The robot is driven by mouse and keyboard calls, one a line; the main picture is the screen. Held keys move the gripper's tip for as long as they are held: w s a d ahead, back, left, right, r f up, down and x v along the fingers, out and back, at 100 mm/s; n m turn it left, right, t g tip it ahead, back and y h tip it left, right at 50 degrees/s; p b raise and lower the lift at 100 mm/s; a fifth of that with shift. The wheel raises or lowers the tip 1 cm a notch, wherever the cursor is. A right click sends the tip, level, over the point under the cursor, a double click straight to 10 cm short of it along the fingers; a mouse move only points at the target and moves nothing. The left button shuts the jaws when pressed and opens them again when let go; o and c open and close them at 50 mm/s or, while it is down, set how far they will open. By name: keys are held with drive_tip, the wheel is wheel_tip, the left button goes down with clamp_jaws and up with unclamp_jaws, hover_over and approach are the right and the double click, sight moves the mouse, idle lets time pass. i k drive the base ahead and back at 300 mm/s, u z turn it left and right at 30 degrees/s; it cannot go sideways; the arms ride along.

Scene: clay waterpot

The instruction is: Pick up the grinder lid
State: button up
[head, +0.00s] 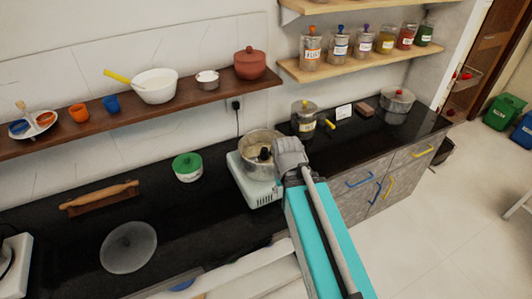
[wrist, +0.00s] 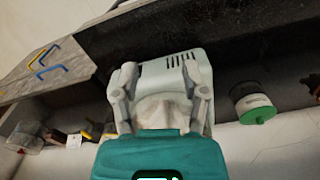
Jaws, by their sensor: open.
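The wet grinder (head: 255,180) stands on the black counter, with a pale base and a round steel bowl (head: 250,138). A translucent grey round disc (head: 129,247), which looks like a lid, lies flat on the counter at the lower left. I cannot tell for sure that it is the grinder lid. My gripper (head: 265,155) is over the grinder bowl, well right of the disc, and hides part of the bowl. In the wrist view, my gripper (wrist: 158,68) has its two fingers apart in front of the vented grinder base (wrist: 172,66). Nothing clear is held between them.
A white pot with green lid (head: 187,167) stands left of the grinder, and a rolling pin (head: 98,197) lies farther left. A steel pot (head: 304,118) stands to the right. A wooden shelf (head: 215,91) runs above. The counter around the disc is mostly clear.

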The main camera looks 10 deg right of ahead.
sight(131, 245)
drive_tip(key=u, duration=1.5)
